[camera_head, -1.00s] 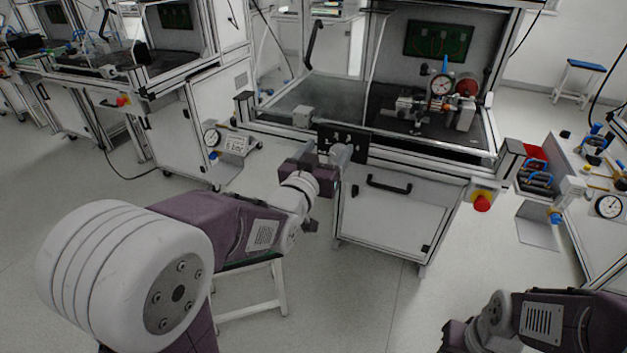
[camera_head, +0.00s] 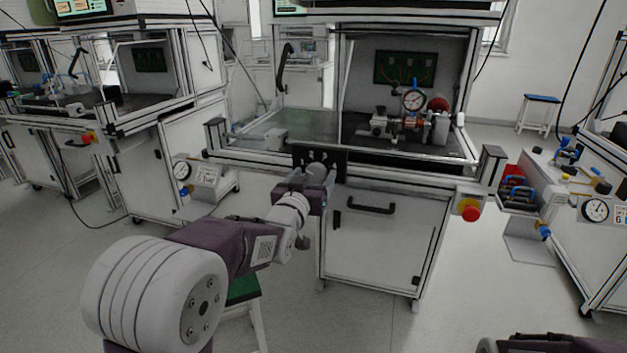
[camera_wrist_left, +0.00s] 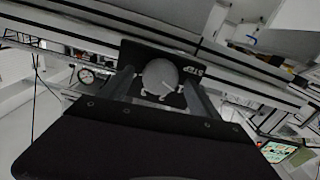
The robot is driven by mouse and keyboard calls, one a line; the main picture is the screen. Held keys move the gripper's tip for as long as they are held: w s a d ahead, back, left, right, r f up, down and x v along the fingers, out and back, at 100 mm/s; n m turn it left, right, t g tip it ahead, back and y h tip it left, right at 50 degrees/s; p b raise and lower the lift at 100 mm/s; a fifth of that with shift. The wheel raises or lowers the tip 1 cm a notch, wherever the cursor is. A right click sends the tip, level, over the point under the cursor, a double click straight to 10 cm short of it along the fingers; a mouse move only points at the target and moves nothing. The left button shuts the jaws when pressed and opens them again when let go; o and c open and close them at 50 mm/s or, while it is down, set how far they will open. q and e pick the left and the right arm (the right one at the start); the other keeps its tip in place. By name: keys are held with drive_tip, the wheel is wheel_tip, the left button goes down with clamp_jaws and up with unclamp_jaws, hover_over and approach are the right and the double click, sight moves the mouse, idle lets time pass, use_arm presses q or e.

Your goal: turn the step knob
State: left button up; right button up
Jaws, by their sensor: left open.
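The step knob (camera_wrist_left: 160,77) is a round grey knob on a black panel (camera_wrist_left: 137,54) with white lettering, in the left wrist view. The same black panel (camera_head: 337,166) sits on the front edge of the middle test bench in the head view. My left gripper (camera_wrist_left: 157,80) is open, with one dark finger on each side of the knob. Whether the fingers touch it, I cannot tell. In the head view my left gripper (camera_head: 314,182) is at the panel's lower edge and covers part of it. My right gripper is out of view.
The test bench has a drawer handle (camera_head: 370,208) below the panel and a red stop button (camera_head: 470,212) at right. A dial gauge (camera_head: 413,101) stands inside the bench.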

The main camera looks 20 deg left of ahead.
use_arm(q)
drive_tip(key=shift+w, duration=0.2)
drive_tip(key=c, duration=1.4)
drive_tip(key=shift+m, duration=0.3)
drive_tip(key=m+b, duration=0.1)
drive_tip(key=m, duration=0.2)
drive_tip(key=shift+d+f+m, duration=0.1)
drive_tip(key=shift+m, duration=0.2)
drive_tip(key=shift+m+b, duration=0.7)
drive_tip(key=shift+m, duration=1.5)
